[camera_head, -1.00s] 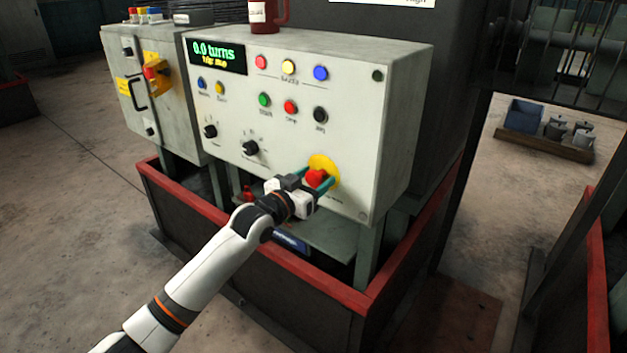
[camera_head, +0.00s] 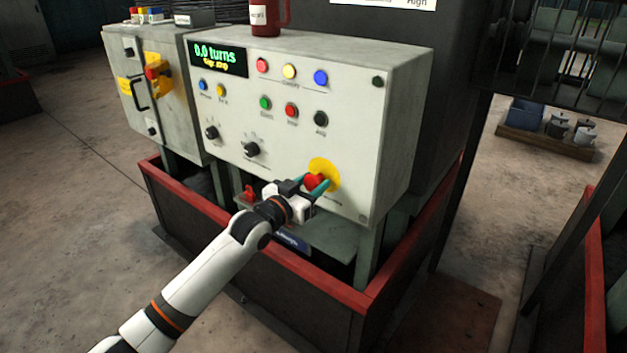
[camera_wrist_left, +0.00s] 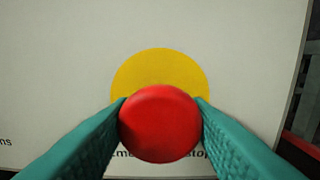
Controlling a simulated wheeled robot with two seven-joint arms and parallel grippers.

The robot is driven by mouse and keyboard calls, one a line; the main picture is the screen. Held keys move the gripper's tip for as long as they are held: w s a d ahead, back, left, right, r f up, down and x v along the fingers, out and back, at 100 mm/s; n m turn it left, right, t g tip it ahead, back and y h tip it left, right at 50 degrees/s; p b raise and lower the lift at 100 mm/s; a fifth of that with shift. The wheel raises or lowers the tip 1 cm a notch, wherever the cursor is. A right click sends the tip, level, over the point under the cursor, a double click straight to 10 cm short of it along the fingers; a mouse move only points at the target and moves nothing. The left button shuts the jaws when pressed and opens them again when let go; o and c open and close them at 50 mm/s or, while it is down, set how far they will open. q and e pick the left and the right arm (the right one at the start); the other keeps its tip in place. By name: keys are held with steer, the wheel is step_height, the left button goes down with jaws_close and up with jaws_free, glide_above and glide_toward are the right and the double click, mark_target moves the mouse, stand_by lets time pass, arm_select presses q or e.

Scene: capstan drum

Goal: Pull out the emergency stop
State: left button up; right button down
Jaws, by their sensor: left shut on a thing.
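The emergency stop is a red round button (camera_head: 314,181) on a yellow disc (camera_head: 325,167), low on the right of the white control panel (camera_head: 290,140). My left gripper (camera_head: 318,184) is at the button with its teal fingers on either side of it. In the left wrist view the red button (camera_wrist_left: 160,124) sits between the two fingertips (camera_wrist_left: 160,112), which touch its sides. The yellow disc (camera_wrist_left: 160,78) shows behind it, and the printed label below is partly hidden by the button and fingers. My right gripper is not in view.
The panel carries several coloured buttons, two black knobs (camera_head: 251,149) and a green display (camera_head: 219,58) reading 0.0 turns. A red-rimmed low wall (camera_head: 290,262) runs below it. A grey cabinet (camera_head: 165,100) with a red and yellow switch stands left. A red mug (camera_head: 265,18) stands on top.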

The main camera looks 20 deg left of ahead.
arm_select(q)
steer(key=shift+s+f, duration=0.1)
steer(key=shift+f, duration=0.1)
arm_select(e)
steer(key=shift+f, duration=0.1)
arm_select(q)
steer(key=o, duration=1)
steer(key=shift+o, duration=1.3)
steer(key=shift+s, duration=0.1)
steer(key=shift+s+a+r, duration=0.1)
steer(key=shift+r, duration=0.05)
steer(key=shift+s, duration=0.1)
steer(key=p+v, duration=0.1)
steer(key=v, duration=1)
steer(key=shift+s+a+p, duration=0.15)
steer(key=shift+s+p, duration=0.2)
steer(key=shift+s, duration=0.05)
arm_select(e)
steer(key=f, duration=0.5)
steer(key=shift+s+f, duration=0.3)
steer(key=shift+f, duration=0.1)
